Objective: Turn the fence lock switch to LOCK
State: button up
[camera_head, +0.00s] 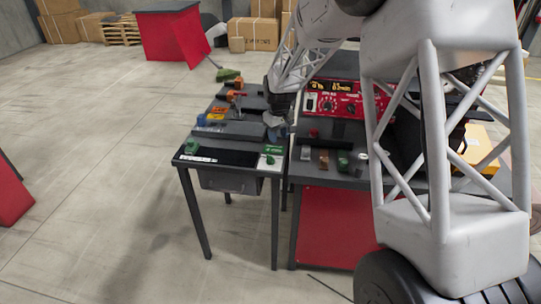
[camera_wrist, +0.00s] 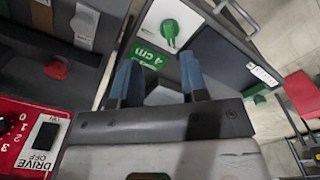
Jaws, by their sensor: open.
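My gripper (camera_wrist: 160,82) is open and empty, with two blue fingertips apart in the wrist view. In the head view my gripper (camera_head: 277,128) hangs low over the right side of the left dark table. Just beyond the fingertips in the wrist view is a white plate with a green knob (camera_wrist: 169,31); a green label reading "4 cm" lies beside it. The same green knob (camera_head: 270,158) shows at the table's front right corner in the head view. No LOCK lettering is readable, so I cannot tell which control is the fence lock switch or its position.
A red control panel (camera_head: 337,103) with dials stands at the back of the right table; its "DRIVE OFF" label (camera_wrist: 37,160) shows in the wrist view. A red button (camera_wrist: 56,69) and several coloured blocks are nearby. Open floor lies to the left.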

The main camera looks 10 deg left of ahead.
aim_at(270, 157)
jog(key=shift+n, duration=0.3)
jog(key=w+a+f, duration=0.1)
jog(key=f, duration=0.1)
jog(key=w+a+f, duration=0.1)
jog(key=a, duration=0.1)
jog(key=shift+a+f, duration=0.15)
jog(key=shift+f, duration=0.25)
jog(key=shift+f, duration=0.15)
jog(key=shift+f, duration=3.75)
grip_shut()
